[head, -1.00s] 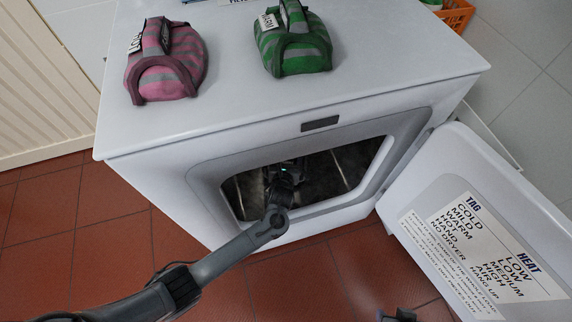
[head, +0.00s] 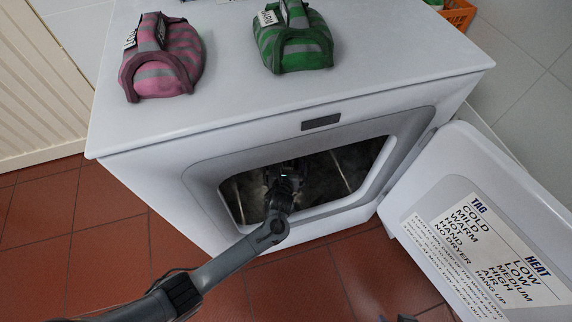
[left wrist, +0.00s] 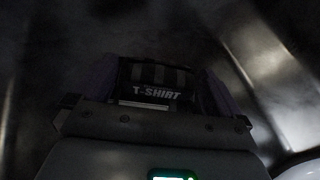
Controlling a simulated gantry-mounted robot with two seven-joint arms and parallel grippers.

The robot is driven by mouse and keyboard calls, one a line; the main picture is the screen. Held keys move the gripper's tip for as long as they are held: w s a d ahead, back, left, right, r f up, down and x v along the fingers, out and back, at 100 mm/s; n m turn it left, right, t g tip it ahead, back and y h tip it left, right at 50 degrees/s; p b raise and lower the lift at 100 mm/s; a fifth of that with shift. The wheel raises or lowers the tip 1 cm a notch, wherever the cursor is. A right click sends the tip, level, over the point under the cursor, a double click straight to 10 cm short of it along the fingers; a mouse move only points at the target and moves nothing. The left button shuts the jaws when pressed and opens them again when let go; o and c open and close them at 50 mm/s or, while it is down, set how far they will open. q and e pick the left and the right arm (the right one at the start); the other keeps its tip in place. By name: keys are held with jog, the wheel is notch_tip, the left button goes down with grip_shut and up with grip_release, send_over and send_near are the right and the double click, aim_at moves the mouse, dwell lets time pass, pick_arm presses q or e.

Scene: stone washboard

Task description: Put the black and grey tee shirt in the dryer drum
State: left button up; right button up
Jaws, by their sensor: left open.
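The dryer drum (head: 345,165) is open at the front of the white machine. My left arm reaches through the opening, and my left gripper (head: 287,170) is inside the dark drum. In the left wrist view, the black and grey tee shirt (left wrist: 158,76), with a label reading T-SHIRT, shows just ahead of my left gripper (left wrist: 157,92), between its open fingers. The drum's metal wall (left wrist: 275,75) surrounds it. I cannot tell whether the fingers touch the shirt. A dark tip of my right gripper (head: 402,318) shows at the bottom edge.
A pink striped bundle (head: 165,72) and a green striped bundle (head: 297,47) lie on the machine's top (head: 225,95). The dryer door (head: 475,225) stands open to the right, with a printed label. An orange crate (head: 457,14) is at the back right.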

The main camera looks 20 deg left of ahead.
pick_arm(q)
jog(key=shift+s+r+p, duration=0.15)
jog(key=shift+r+p, duration=0.1)
jog(key=shift+p, duration=0.05)
jog(key=p+v, duration=0.7)
jog(key=v, duration=0.4)
jog(key=shift+s, duration=0.3)
